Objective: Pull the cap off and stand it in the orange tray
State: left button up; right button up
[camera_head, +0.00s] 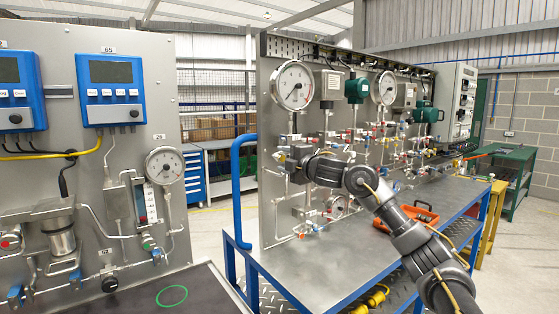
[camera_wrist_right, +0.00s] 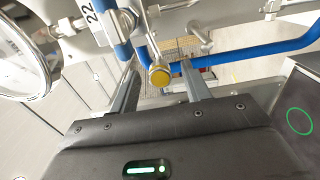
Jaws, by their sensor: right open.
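A round yellow cap (camera_wrist_right: 160,76) shows in the right wrist view, on the end of a fitting, between the two fingers of my right gripper (camera_wrist_right: 158,66). The fingers stand apart, with a gap on each side of the cap, and I see no contact. In the head view, my right gripper (camera_head: 287,160) is at the left part of the gauge panel, below the large gauge; my wrist hides what is behind it, and I cannot make out the cap there. The orange tray (camera_head: 428,221) lies on the grey bench, partly behind my right arm. My left gripper is not in view.
The gauge panel (camera_head: 270,215) stands on the bench (camera_head: 320,275), with several pipes and valves near my right gripper. A blue tube handle (camera_head: 237,190) rises at the bench's left end. Another panel (camera_head: 60,140) stands at left. The bench front is mostly clear.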

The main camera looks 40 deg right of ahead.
dwell(0.4)
grip_shut()
jog(key=s, duration=0.6)
jog(key=shift+b, duration=0.35)
dwell(0.9)
